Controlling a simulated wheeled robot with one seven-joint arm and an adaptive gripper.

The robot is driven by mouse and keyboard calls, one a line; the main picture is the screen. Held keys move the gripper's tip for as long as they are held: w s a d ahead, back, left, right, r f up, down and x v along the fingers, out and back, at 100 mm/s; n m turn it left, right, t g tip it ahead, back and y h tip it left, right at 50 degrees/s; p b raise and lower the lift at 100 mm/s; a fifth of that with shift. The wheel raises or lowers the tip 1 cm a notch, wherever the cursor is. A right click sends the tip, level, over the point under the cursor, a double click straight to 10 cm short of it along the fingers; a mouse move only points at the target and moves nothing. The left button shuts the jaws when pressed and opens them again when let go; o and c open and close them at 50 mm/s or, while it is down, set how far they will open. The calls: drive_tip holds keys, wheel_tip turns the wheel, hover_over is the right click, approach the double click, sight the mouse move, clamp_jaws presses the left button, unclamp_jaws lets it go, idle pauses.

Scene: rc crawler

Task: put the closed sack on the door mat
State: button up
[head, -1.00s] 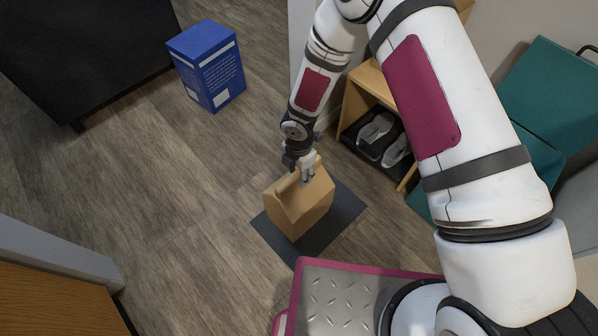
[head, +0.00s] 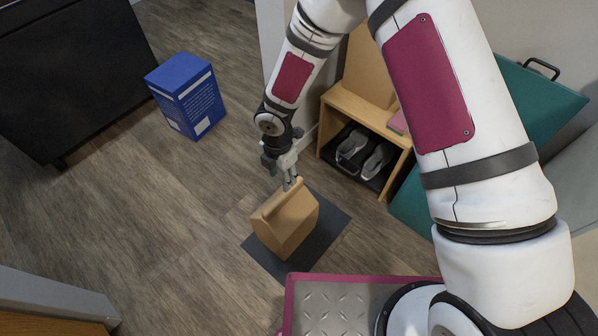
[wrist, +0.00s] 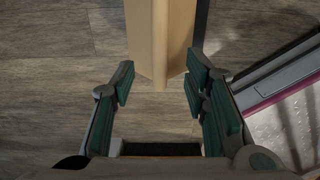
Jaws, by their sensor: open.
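The closed sack (head: 285,220) is a tan paper bag with a folded top. It stands on the dark grey door mat (head: 325,232) in the head view, with mat showing at its right and front. My gripper (head: 291,184) is at the sack's top edge, pointing down. In the wrist view my gripper (wrist: 160,80) is open, its green-padded fingers apart. The sack (wrist: 160,40) shows at the top middle there, its narrow top reaching between the fingertips, with gaps at both sides. The sack hides part of the mat.
A blue box (head: 187,95) stands on the wood floor at the back left. A wooden shoe rack (head: 350,105) with shoes is behind the mat to the right. A black cabinet (head: 75,80) is at the far left. Floor left of the mat is clear.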

drive_tip(key=shift+r, duration=0.1)
drive_tip(key=w+d+r+m+t+h, duration=0.1)
drive_tip(key=w+d+r+m, duration=0.15)
drive_tip(key=d+r, duration=0.35)
drive_tip(key=w+d+r+m+h, duration=0.1)
drive_tip(key=d+r+m, duration=0.25)
drive_tip(key=r, duration=0.55)
drive_tip(key=s+d+r+m+h, duration=0.1)
drive_tip(key=s+d+r+m, duration=0.3)
drive_tip(key=r, duration=0.3)
drive_tip(key=s+d+r+m, duration=0.1)
drive_tip(key=d+r+m, duration=0.2)
drive_tip(key=d+r, duration=0.4)
drive_tip(key=s+d+r+m, duration=0.6)
drive_tip(key=s+r+m, duration=0.15)
drive_tip(key=s, duration=0.35)
drive_tip(key=s+r+m+y, duration=0.3)
drive_tip(key=s+m, duration=0.5)
drive_tip(key=s, duration=0.8)
drive_tip(key=shift+a+g, duration=0.3)
